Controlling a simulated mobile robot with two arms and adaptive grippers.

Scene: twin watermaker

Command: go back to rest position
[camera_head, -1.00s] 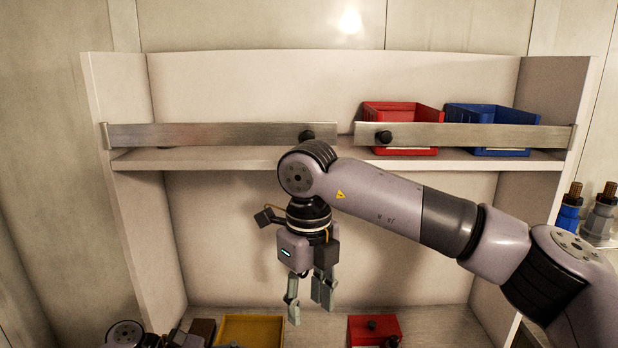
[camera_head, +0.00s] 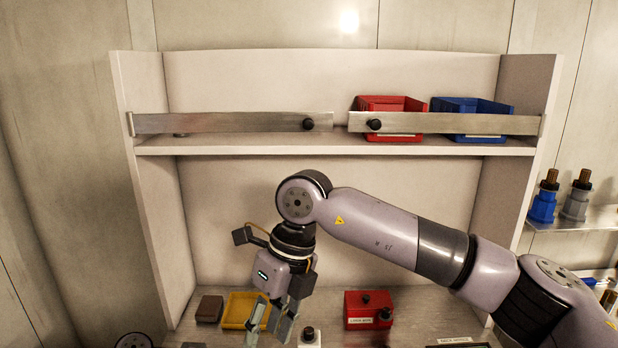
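My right arm comes in from the right, and its gripper (camera_head: 268,328) hangs in front of the lower shelf space, fingers pointing down. The fingers are apart with nothing visible between them. They overlap the right side of a yellow tray (camera_head: 235,311) in the picture; I cannot tell how far above the surface they are. Of my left arm only a rounded joint (camera_head: 133,341) shows at the bottom edge; its gripper is out of the picture.
The upper shelf (camera_head: 240,150) holds a red bin (camera_head: 390,105) and a blue bin (camera_head: 470,107) behind metal rails. Blue and grey bottles stand at the right.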

